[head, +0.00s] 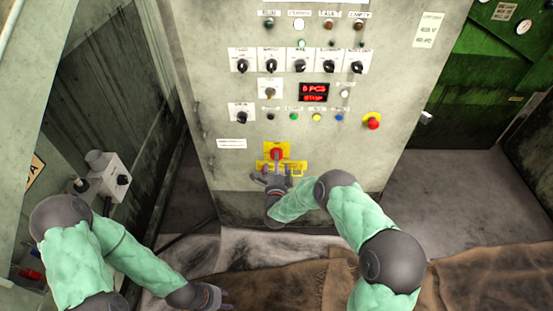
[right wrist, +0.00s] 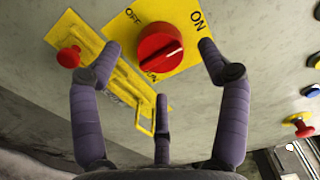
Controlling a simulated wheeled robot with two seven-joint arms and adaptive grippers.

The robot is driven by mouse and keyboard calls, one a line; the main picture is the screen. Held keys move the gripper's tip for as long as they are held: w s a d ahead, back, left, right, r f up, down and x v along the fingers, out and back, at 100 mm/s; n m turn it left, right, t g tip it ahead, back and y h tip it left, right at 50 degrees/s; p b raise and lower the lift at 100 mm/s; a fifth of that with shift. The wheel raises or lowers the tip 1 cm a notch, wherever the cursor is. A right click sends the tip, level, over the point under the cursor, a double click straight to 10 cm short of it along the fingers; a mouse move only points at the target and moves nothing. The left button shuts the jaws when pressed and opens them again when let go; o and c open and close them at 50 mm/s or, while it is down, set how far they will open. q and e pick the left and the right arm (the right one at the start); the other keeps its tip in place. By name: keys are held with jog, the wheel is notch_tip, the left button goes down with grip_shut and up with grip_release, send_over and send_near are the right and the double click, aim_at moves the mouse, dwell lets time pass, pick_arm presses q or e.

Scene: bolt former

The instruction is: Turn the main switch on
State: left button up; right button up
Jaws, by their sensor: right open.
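The main switch is a red rotary knob (right wrist: 160,48) on a yellow plate (right wrist: 185,22) marked OFF and ON. Its white mark points to the right in the right wrist view. In the head view the red knob (head: 277,153) is low on the grey cabinet front. My right gripper (right wrist: 160,60) is open, with fingertips spread to either side of the knob and a third finger below; I cannot tell whether any touches it. In the head view the right gripper (head: 274,176) is just below the knob. My left gripper (head: 220,297) hangs low at the bottom, away from the cabinet; its fingers are too small to judge.
A yellow hasp with a red button (right wrist: 69,57) sits beside the switch plate. A red emergency stop button (head: 373,121) is to the upper right. Rows of black knobs and a red display (head: 314,92) are above. A grey box (head: 110,175) stands at left.

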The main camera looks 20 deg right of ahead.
jog(key=v, duration=0.8)
jog(key=shift+s, duration=0.15)
jog(key=shift+a, duration=0.1)
